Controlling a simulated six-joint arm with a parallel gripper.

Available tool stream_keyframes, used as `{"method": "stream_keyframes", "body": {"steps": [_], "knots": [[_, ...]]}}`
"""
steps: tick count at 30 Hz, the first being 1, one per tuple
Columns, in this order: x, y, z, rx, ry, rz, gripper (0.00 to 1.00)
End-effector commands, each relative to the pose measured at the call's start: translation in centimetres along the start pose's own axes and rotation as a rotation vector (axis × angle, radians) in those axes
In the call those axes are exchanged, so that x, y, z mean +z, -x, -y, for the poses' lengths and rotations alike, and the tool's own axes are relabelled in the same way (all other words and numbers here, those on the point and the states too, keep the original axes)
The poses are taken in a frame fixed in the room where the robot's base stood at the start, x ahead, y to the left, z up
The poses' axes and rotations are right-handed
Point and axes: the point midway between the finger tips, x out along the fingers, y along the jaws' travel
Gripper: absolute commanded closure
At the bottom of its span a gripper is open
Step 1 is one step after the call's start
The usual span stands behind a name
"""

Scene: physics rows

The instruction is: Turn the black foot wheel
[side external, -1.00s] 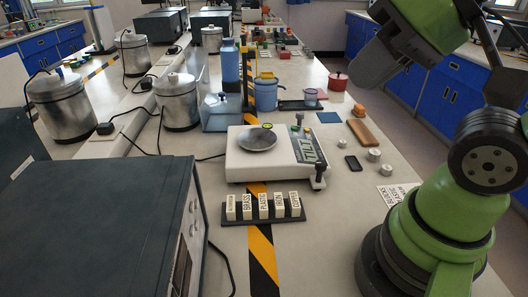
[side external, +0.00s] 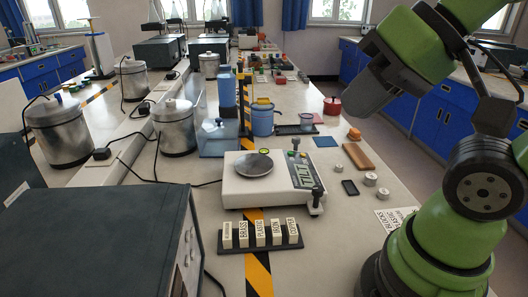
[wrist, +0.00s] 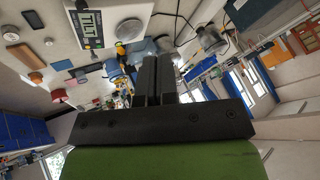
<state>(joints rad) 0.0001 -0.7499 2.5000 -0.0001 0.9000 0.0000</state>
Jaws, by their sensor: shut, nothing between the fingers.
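The white balance (side external: 240,185) stands on the bench with a round grey pan (side external: 252,165) and a display reading TILT (side external: 303,176). A black upright knob (side external: 316,195), which looks like the foot wheel, is at its near right corner on a pale foot. My gripper is well above and to the right of the balance in the side view, apart from it. In the wrist view my gripper (wrist: 153,65) shows two black fingers together, with nothing between them.
A rack of labelled blocks (side external: 260,238) stands in front of the balance. A blue jug (side external: 262,118) stands behind. A large dark box (side external: 110,245) fills the near left.

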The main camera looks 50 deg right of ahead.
Motion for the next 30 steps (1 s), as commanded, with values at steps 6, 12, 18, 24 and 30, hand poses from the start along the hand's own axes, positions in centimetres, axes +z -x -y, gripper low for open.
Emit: {"method": "stream_keyframes", "body": {"steps": [6,12,18,24,30], "knots": [[-1.0,-1.1,-0.6,0.050,0.071,0.040,0.49],[-4.0,-5.1,-3.5,0.173,0.332,0.207,0.47],[-5.5,-10.3,-8.4,0.201,0.623,0.438,0.47],[-5.1,-14.1,-12.5,0.142,0.830,0.611,0.47],[-4.5,-15.6,-14.1,0.104,0.907,0.669,0.47]]}}
